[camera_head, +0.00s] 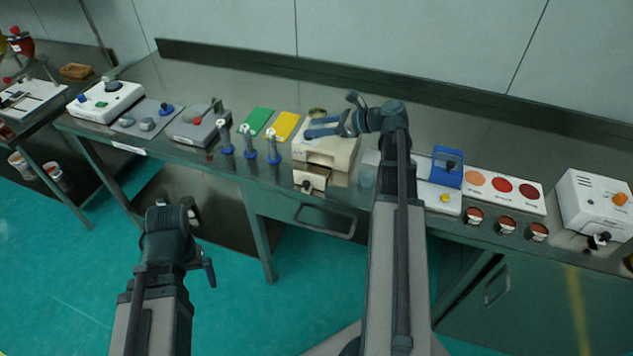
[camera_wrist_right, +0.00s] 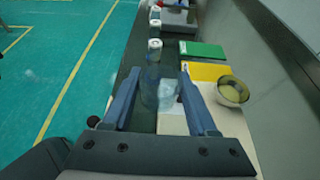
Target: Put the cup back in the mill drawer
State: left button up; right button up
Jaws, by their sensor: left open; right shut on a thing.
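The cream mill (camera_head: 327,150) stands on the bench with a bowl-like hopper (camera_wrist_right: 232,92) on top. Its small drawer (camera_head: 312,178) juts out at the front, with a dark knob; its inside is not clear to me. My right gripper (camera_head: 314,128) is over the mill, its fingers pointing left. In the right wrist view a clear cup (camera_wrist_right: 160,92) sits between its fingers, and the gripper is shut on it. Something pale shows at the cup; the cup is hard to make out in the head view. My left gripper (camera_head: 203,240) is open and empty, low in front of the bench.
Several blue-based posts (camera_head: 249,142) stand left of the mill, with green (camera_head: 256,121) and yellow (camera_head: 283,126) pads behind. A blue device (camera_head: 447,167) and several small red-topped jars (camera_head: 506,225) are to the right. A white box (camera_head: 596,205) stands far right.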

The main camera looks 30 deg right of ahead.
aim_at(315, 168)
jog(key=s+f+b, duration=0.1)
jog(key=f+b, duration=0.2)
jog(key=f, duration=0.1)
jog(key=s+a+f+b, duration=0.1)
jog(key=f+b, duration=0.3)
jog(key=s+a+f+b, duration=0.1)
jog(key=f+b, duration=0.3)
jog(key=shift+s+a+f, duration=0.1)
jog(key=shift+s+a, duration=0.05)
jog(key=shift+a, duration=0.05)
pick_arm(q)
notch_tip(315, 168, down, 12)
jog(key=shift+f, duration=0.15)
pick_arm(e)
jog(key=o, duration=1.1)
jog(key=shift+c, duration=0.2)
